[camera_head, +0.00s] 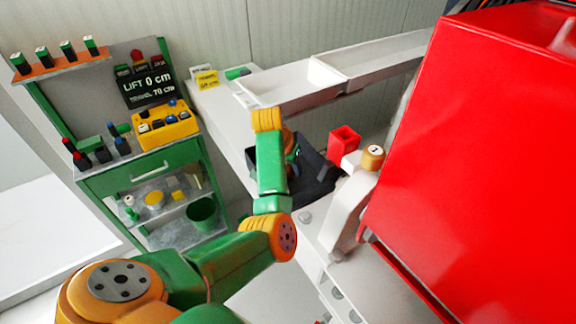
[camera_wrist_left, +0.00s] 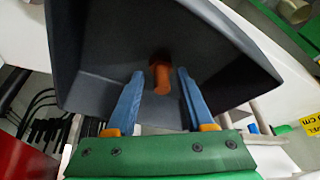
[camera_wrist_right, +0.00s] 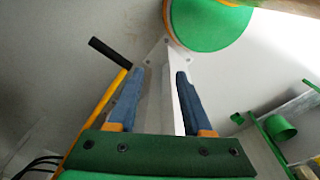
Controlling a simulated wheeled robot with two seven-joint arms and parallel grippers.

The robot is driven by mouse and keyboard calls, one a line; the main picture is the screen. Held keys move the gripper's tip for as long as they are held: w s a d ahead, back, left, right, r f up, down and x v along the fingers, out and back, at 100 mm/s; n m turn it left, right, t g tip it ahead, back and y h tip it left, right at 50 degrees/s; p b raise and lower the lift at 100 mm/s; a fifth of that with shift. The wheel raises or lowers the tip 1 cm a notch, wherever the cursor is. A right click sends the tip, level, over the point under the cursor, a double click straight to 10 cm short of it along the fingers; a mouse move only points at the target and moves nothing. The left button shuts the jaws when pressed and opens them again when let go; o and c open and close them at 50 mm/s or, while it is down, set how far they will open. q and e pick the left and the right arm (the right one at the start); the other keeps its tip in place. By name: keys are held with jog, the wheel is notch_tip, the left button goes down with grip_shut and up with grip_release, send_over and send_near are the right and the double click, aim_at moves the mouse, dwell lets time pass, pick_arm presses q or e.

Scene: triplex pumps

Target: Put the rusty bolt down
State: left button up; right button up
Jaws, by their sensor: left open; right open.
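The rusty bolt (camera_wrist_left: 161,78) shows in the left wrist view as an orange-brown piece against the inside of a dark grey bin (camera_wrist_left: 95,85). My left gripper (camera_wrist_left: 160,76) is open, with a blue finger on each side of the bolt and a gap on both sides. In the head view the bin (camera_head: 320,178) stands on the white bench, and my left gripper (camera_head: 293,158) is at it, partly hidden behind my arm. The bolt is hidden there. My right gripper (camera_wrist_right: 158,82) is open in the right wrist view, with a white bar behind its fingers.
A red box-shaped part (camera_head: 343,143) and a white bracket with a numbered tan cap (camera_head: 372,157) stand right of the bin. A large red housing (camera_head: 480,150) fills the right side. White trays (camera_head: 290,82) lie behind. A green tool cart (camera_head: 140,175) stands at left.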

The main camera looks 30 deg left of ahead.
pick_arm(q)
jog(key=shift+w+r, duration=0.1)
jog(key=shift+r, duration=0.4)
jog(key=v, duration=1.1)
jog(key=shift+a+r, duration=0.1)
jog(key=shift+s, duration=0.2)
